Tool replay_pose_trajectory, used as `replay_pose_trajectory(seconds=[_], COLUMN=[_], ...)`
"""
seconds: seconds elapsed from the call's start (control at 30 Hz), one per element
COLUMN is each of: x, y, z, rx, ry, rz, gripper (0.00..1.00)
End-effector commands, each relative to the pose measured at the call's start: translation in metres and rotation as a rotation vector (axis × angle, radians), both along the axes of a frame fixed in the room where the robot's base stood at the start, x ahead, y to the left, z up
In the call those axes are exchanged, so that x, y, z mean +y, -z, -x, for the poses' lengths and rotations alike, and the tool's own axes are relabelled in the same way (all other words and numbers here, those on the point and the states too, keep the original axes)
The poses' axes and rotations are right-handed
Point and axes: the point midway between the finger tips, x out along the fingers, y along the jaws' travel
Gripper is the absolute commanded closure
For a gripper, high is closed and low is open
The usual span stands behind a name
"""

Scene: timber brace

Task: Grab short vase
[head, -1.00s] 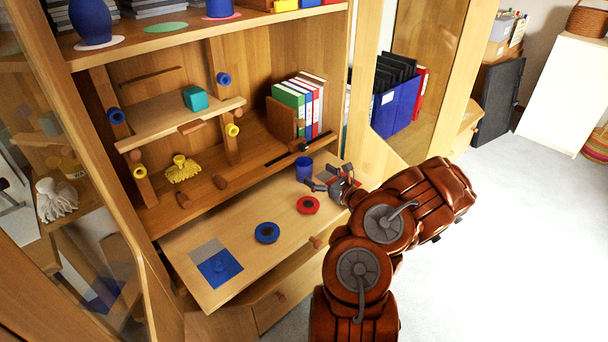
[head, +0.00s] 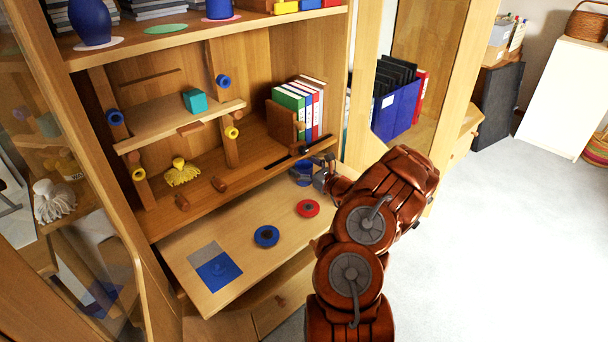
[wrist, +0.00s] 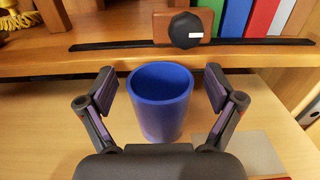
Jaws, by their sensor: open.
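A short blue open-topped vessel (wrist: 160,112), cup-like in shape, stands upright on the pull-out wooden desk; in the head view (head: 301,177) it is partly covered by my gripper (head: 312,168). In the wrist view my open gripper (wrist: 159,89) has one finger on each side of the vessel, with small gaps between. I see no contact. Another blue vase (head: 219,9), cut off by the picture's top, stands on a pink mat on the upper shelf. A larger rounded blue vase (head: 91,22) stands left of it. I cannot tell which one is the short vase.
A dark rail with a black knob (wrist: 186,30) lies just behind the vessel, along the shelf. A red disc (head: 308,208) and a blue disc (head: 266,236) lie on the desk. Books (head: 303,108) stand behind. The desk's middle is mostly clear.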

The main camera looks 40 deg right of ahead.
Motion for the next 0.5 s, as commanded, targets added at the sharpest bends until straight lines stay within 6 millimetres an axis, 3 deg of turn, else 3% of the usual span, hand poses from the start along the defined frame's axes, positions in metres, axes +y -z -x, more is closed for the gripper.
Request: replay_pose_trajectory(seconds=[0.07, 0.5], x=[0.0, 0.0002], y=[0.0, 0.0002], z=[0.0001, 0.0002], rx=[0.0, 0.0], ry=[0.0, -0.001], rz=[0.0, 0.0], gripper=[0.11, 0.57])
